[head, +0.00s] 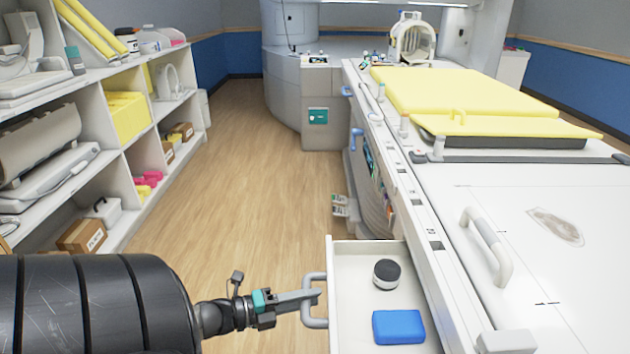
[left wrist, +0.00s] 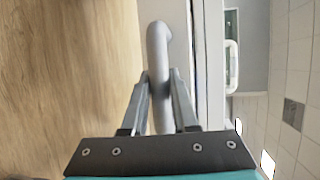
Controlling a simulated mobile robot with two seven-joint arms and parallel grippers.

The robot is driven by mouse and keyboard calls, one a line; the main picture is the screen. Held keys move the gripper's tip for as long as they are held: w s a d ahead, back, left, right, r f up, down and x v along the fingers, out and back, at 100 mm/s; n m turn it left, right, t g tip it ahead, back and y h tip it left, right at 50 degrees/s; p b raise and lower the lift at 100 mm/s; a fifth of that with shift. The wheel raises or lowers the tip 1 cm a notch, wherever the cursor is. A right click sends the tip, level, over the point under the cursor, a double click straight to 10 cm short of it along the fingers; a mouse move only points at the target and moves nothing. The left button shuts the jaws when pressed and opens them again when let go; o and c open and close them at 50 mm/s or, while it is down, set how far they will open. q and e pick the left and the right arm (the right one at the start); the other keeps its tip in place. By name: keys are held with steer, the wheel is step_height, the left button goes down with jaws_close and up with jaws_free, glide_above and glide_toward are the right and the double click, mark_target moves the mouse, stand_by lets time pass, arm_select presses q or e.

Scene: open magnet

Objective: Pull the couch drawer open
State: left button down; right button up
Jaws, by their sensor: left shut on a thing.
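The couch drawer (head: 352,262) is pulled out from the side of the long white couch (head: 590,240), and its inside shows. A round dark and white object and a blue box (head: 398,326) lie in it. The grey loop handle (head: 308,313) is on the drawer's front, facing left. My left gripper (head: 318,295) is shut on this handle. In the left wrist view the handle bar (left wrist: 160,75) runs between both fingers, with the drawer front to its right. My right gripper is in neither view.
Open wooden floor (head: 240,190) lies left of the drawer. White shelves (head: 120,160) with boxes and equipment line the left side. A grey bar handle (head: 487,245) and yellow pads (head: 455,92) are on the couch top. A grey machine (head: 295,90) stands at the back.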

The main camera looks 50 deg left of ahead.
arm_select(q)
steer(key=c, duration=0.7)
jaws_free()
steer(key=p+v, duration=0.2)
steer(key=v, duration=1.3)
steer(key=shift+s+r, duration=0.1)
steer(key=shift+s, duration=0.1)
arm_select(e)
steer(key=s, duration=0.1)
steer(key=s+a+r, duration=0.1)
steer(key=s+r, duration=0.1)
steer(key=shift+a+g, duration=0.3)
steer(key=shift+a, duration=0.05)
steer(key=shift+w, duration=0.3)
